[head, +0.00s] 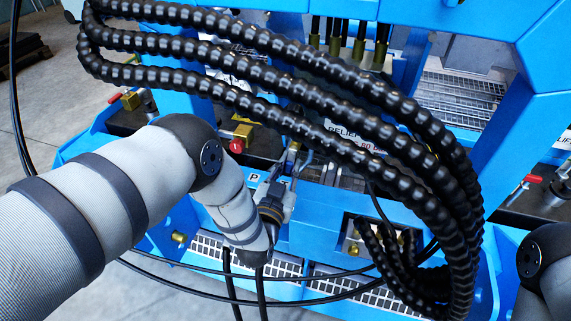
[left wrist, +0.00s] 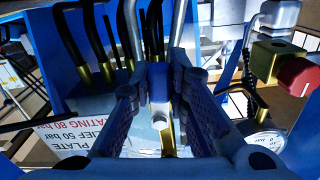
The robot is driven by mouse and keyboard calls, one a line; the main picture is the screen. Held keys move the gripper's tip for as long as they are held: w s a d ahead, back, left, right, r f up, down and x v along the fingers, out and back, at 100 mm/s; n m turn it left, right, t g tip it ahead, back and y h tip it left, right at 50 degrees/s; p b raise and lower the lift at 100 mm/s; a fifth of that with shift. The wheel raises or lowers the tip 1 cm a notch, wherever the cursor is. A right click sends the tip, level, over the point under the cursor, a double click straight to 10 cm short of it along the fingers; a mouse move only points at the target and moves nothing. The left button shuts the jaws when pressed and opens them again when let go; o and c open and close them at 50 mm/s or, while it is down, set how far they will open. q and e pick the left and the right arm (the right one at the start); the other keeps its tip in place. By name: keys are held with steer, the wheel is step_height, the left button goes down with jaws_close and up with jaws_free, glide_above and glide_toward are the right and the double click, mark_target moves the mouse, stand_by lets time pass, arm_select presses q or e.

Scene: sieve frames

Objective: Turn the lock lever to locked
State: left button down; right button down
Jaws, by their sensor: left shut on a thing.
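My left gripper (head: 292,162) reaches in among the blue frame's fittings, partly behind the black hoses. A brass-coloured stem shows below the piece. The lever's pivot and any lock marking are hidden, so I cannot tell its position. In the head view the fingers and hoses hide the lever. Only part of my right arm shows at the right edge; its gripper is out of view.
Thick black ribbed hoses (head: 300,60) arch across the blue frame (head: 315,240), close over my left arm. A red-knobbed valve (head: 236,146) sits left of the gripper; in the left wrist view its red knob (left wrist: 299,76) is at right.

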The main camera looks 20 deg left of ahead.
arm_select(q)
steer(key=shift+d+n, duration=0.3)
steer(key=shift+n, duration=0.4)
steer(key=c, duration=1.5)
jaws_free()
steer(key=s, duration=1.2)
steer(key=shift+s+a, duration=0.1)
steer(key=shift+a, duration=0.05)
